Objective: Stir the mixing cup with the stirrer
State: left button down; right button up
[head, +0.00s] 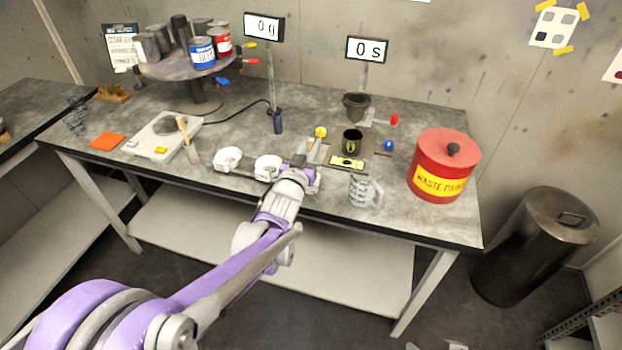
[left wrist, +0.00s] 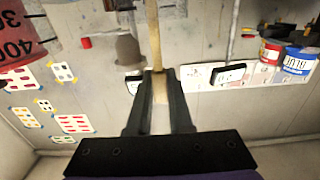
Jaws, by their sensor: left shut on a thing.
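The clear graduated mixing cup (head: 362,190) with a handle stands near the table's front edge. In the left wrist view, which is upside down, a reddish surface with black numbers (left wrist: 22,55), probably the same cup, is cut off at the upper left. My left gripper (head: 308,158) is left of the cup and apart from it. In the left wrist view, my left gripper (left wrist: 158,78) is shut on the stirrer (left wrist: 154,38), a pale wooden stick. The stirrer's far end is outside that view. My right gripper is not in view.
A red waste paint can (head: 443,165) stands right of the cup. Behind it are a dark cup (head: 352,140) and a grey funnel-like cup (head: 355,103) on a stand. White rounded objects (head: 228,158) lie left of my gripper. A scale (head: 163,138) stands farther left.

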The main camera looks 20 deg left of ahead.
pick_arm(q)
jog(key=shift+r+p, duration=2.2)
jog(key=shift+r, duration=1.7)
jog(key=shift+r+p, duration=0.45)
jog(key=shift+r, duration=0.6)
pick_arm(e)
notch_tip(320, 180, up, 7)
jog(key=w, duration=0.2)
pick_arm(q)
notch_tip(320, 180, up, 4)
jog(key=shift+r+p, duration=0.1)
jog(key=shift+p, duration=0.55)
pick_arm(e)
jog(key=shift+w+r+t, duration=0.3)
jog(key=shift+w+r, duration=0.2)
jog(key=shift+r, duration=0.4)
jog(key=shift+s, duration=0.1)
